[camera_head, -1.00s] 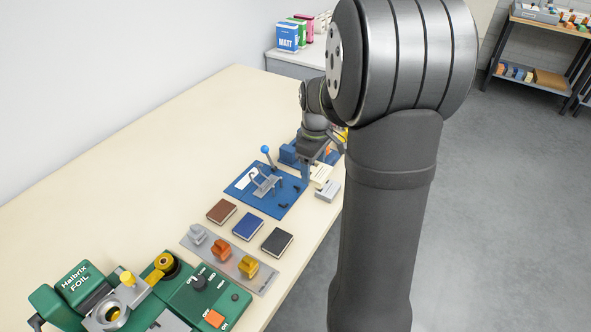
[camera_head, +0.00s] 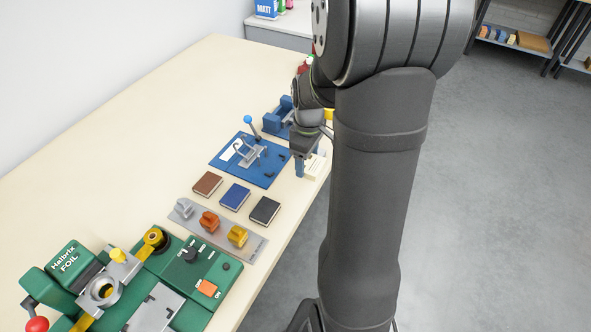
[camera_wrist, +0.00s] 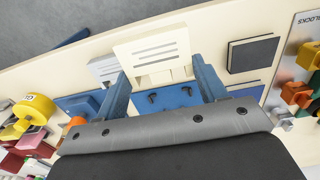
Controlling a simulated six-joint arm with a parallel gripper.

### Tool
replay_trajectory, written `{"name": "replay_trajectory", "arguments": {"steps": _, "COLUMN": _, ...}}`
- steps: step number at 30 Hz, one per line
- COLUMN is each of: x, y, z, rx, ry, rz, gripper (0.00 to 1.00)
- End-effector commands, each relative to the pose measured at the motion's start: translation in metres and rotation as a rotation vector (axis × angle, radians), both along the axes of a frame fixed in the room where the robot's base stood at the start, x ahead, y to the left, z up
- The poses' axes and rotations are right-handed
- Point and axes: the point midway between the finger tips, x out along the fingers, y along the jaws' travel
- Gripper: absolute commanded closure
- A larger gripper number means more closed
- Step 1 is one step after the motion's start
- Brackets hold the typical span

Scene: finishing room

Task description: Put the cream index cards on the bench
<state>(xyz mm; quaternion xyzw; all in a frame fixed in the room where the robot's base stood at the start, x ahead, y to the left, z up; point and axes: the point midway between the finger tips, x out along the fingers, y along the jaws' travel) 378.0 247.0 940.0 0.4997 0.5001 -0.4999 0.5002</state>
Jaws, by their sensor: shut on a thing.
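The cream index cards (camera_wrist: 152,48) show as a pale block with grey lines between the two blue fingers of my gripper (camera_wrist: 158,72) in the wrist view. My gripper is shut on them. In the head view the cards (camera_head: 315,166) are at my gripper's fingers, over the right edge area of the cream bench (camera_head: 135,125). I cannot tell whether the cards touch the bench top. My arm hides part of the bench there.
A grey lined block (camera_wrist: 104,68) is beside the cards in the wrist view. A blue jig (camera_head: 232,160) with a lever, a black book (camera_head: 265,210), a blue book (camera_head: 235,197), and a brown book (camera_head: 207,184) lie nearby. The green foil machine (camera_head: 205,270) stands at the front.

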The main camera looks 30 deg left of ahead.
Motion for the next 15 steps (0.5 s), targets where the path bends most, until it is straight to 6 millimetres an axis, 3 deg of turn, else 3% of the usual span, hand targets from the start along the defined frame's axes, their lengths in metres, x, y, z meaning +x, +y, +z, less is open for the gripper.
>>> {"name": "replay_trajectory", "arguments": {"steps": 3, "x": -0.003, "y": 0.021, "z": -0.013, "rx": -0.001, "ry": 0.002, "rz": 0.003, "gripper": 0.57}}
{"name": "replay_trajectory", "arguments": {"steps": 6, "x": -0.003, "y": 0.031, "z": -0.019, "rx": 0.0, "ry": 0.0, "rz": 0.001, "gripper": 0.57}}
{"name": "replay_trajectory", "arguments": {"steps": 11, "x": -0.004, "y": 0.034, "z": -0.026, "rx": -0.001, "ry": 0.001, "rz": -0.001, "gripper": 0.57}}
{"name": "replay_trajectory", "arguments": {"steps": 15, "x": -0.004, "y": 0.033, "z": -0.047, "rx": -0.002, "ry": 0.003, "rz": -0.001, "gripper": 0.57}}
